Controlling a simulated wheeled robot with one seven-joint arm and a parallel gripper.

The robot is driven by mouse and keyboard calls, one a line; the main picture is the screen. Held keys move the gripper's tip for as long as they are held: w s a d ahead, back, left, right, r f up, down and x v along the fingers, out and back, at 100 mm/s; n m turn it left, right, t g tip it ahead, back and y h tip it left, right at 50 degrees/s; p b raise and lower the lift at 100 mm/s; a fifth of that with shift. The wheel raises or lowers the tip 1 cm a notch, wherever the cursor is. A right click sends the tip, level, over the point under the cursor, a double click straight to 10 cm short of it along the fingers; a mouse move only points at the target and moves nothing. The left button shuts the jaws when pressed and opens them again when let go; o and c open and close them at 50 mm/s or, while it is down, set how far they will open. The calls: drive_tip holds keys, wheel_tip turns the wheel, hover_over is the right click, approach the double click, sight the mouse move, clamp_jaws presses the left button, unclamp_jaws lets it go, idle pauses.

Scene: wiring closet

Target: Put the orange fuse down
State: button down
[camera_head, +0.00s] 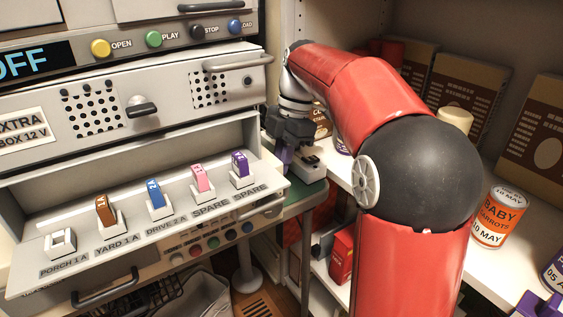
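The fuse panel (90,240) has a row of sockets. The socket labelled PORCH 1 A (60,242) looks empty. A brown fuse (105,209) stands at YARD 1 A, a blue fuse (154,192) at DRIVE 2 A, a pink fuse (200,178) and a purple fuse (240,163) at the SPARE places. I cannot make out a clearly orange fuse. My gripper (289,155) is right of the panel, by the shelf edge, pointing down. A small purple patch shows at its fingers; I cannot tell whether it is held. The fingertips are small and partly hidden.
The shelf on the right holds boxes (461,90) and a can with an orange label (497,217). A red item (342,256) sits on a lower shelf. A green-topped surface (302,200) lies below my gripper. A bin (203,297) stands below the panel.

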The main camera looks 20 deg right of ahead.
drive_tip(key=shift+f, duration=0.1)
drive_tip(key=shift+f, duration=0.15)
drive_tip(key=c, duration=1.5)
unclamp_jaws()
drive_tip(key=p+v, duration=0.1)
drive_tip(key=v, duration=0.7)
